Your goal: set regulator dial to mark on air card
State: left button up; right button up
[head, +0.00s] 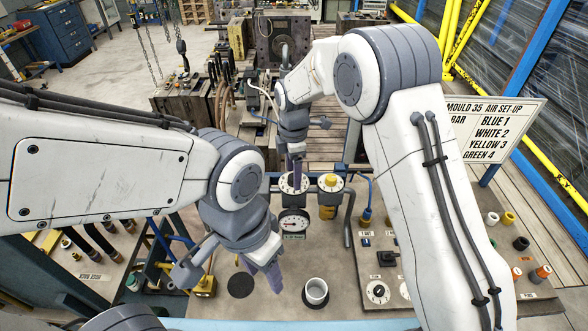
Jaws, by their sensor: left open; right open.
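The air card (492,125) at the right reads "MOULD 35 AIR SET-UP", bar, blue 1, white 2, yellow 3, green 4. A round white regulator dial (283,187) is at the bench's back middle. A second dial with a yellow knob (330,181) is beside it. My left gripper (272,277) is open and empty above the bench, left of the gauge.
A knob panel (377,291) and several coloured caps (541,272) are at the right. Hose fittings (203,286) are at the left.

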jog(key=shift+f, duration=0.4)
grip_shut()
